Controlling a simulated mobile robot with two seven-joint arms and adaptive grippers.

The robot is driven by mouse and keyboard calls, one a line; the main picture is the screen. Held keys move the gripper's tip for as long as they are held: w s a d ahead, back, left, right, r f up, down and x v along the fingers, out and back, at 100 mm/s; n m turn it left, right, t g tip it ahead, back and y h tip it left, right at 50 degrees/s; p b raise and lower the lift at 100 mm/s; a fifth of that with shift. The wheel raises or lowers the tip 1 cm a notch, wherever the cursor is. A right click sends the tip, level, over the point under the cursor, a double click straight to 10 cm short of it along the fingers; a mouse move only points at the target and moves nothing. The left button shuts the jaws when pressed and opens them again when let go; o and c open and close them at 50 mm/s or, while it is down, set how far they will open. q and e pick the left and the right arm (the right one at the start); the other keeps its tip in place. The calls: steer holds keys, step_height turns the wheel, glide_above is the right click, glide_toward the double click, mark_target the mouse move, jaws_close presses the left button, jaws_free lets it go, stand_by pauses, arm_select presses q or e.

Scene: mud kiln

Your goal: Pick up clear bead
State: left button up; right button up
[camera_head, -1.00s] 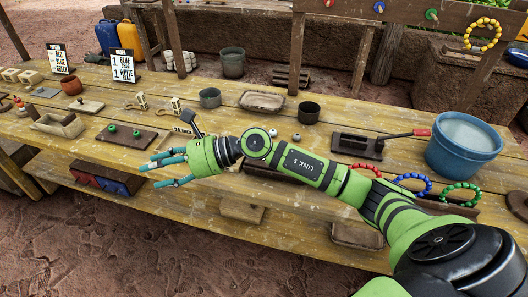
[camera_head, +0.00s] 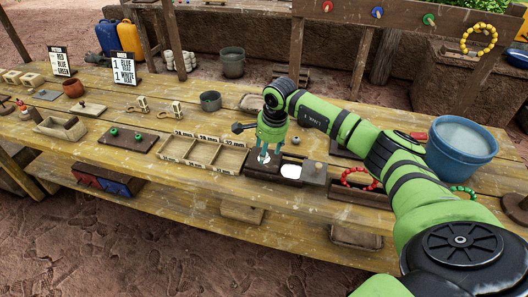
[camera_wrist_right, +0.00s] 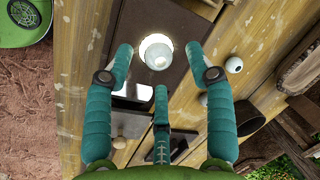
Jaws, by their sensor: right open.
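The clear bead (camera_wrist_right: 159,56) is a glassy ball over a bright round spot on a dark wooden block in the right wrist view. In the head view, the bright spot beneath my right gripper (camera_head: 268,148) is small, and the bead is hard to make out there. My right gripper (camera_wrist_right: 160,78) points down with its teal fingers open. In the wrist view two fingers flank the bead on left and right, and the third is below it in the picture. No finger visibly touches it. My left gripper is not in view.
A second white patch (camera_head: 291,171) lies right of the gripper on the dark block (camera_head: 262,179). A pale bead (camera_wrist_right: 234,65) sits close by. A sorting tray (camera_head: 203,154) stands left, a blue bucket (camera_head: 461,150) and red bracelet (camera_head: 360,180) right.

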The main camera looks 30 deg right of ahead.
steer(key=shift+x, duration=0.75)
steer(key=c, duration=1)
steer(key=shift+c, duration=0.2)
steer(key=shift+r, duration=0.1)
steer(key=shift+r+b, duration=0.3)
steer(key=shift+r, duration=0.3)
steer(key=v, duration=0.1)
steer(key=b+v, duration=0.1)
steer(key=shift+w+r, duration=0.25)
steer(key=shift+r, duration=0.15)
steer(key=s+d+r+b, duration=0.3)
steer(key=s+d+r, duration=0.3)
steer(key=s, duration=0.4)
steer(key=shift+r, duration=0.45)
